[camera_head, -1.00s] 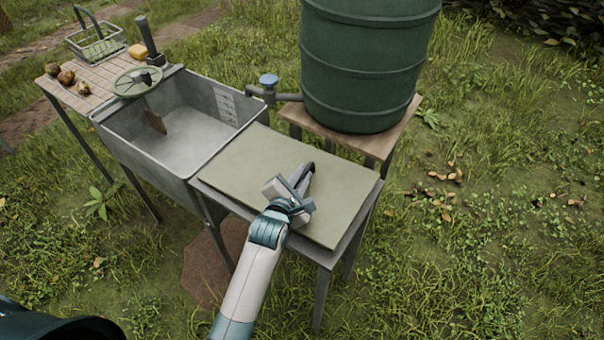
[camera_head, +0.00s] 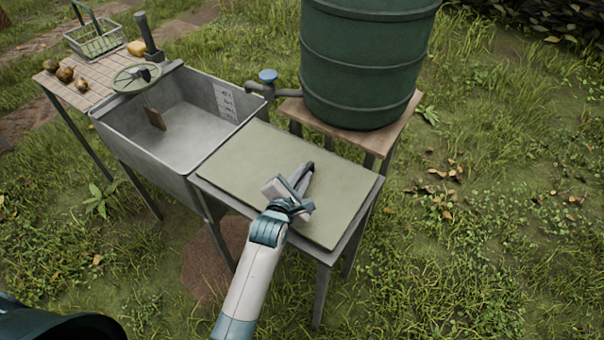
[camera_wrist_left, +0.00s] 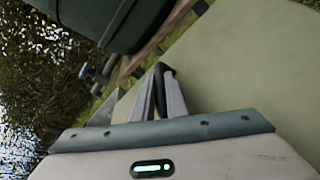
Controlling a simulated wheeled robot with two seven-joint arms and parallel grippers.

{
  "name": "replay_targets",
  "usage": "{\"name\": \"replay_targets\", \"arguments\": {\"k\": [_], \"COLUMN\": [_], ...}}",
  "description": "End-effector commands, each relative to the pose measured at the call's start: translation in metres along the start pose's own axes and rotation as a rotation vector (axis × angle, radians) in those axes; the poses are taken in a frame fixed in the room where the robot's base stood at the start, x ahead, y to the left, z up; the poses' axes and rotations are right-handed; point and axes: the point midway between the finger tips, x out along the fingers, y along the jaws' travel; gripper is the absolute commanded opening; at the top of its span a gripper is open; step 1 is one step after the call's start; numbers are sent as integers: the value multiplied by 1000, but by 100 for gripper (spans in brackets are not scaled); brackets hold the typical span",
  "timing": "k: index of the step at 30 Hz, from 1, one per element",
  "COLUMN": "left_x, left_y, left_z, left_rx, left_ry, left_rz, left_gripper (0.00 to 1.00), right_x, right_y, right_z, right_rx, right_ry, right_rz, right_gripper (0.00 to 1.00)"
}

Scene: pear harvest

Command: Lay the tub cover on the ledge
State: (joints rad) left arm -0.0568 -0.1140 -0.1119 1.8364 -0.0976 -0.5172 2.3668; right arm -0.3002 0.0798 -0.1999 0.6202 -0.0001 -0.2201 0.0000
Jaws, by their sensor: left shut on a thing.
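The tub cover (camera_head: 262,165) is a flat, pale green panel. It lies on the grey ledge (camera_head: 200,183) to the right of the open tub (camera_head: 195,130), and the ledge's edge shows along its front and right sides. My left gripper (camera_head: 308,172) is over the right half of the cover, shut on the cover's dark handle. The handle shows between the fingers in the left wrist view (camera_wrist_left: 167,73), where the cover (camera_wrist_left: 235,65) fills the right side. My right gripper is not in view.
A green barrel (camera_head: 365,65) stands on a wooden stand behind the ledge, with a blue-handled tap (camera_head: 268,80) toward the tub. A slatted side table (camera_head: 95,82) at far left carries a wire basket (camera_head: 97,42) and several pears. Grass surrounds everything.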

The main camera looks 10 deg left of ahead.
Motion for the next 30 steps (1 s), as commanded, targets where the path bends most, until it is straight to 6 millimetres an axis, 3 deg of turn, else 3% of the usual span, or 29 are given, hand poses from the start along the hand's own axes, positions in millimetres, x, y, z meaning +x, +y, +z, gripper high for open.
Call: {"name": "replay_targets", "arguments": {"k": [22, 23, 25, 30], "left_x": [1, 1, 1, 1], "left_y": [-3, -3, -3, -4], "left_z": [-4, -4, -4, -5], "left_rx": [-1, -1, -1, -1], "left_ry": [-1, -1, -1, 0], "left_rz": [2, 2, 2, 1], "left_gripper": [0, 19, 34, 34], "right_x": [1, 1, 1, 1], "right_y": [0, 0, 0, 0], "right_z": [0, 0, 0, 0], "right_rx": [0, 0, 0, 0], "right_ry": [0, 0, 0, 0], "right_rz": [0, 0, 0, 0], "right_gripper": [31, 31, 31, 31]}}
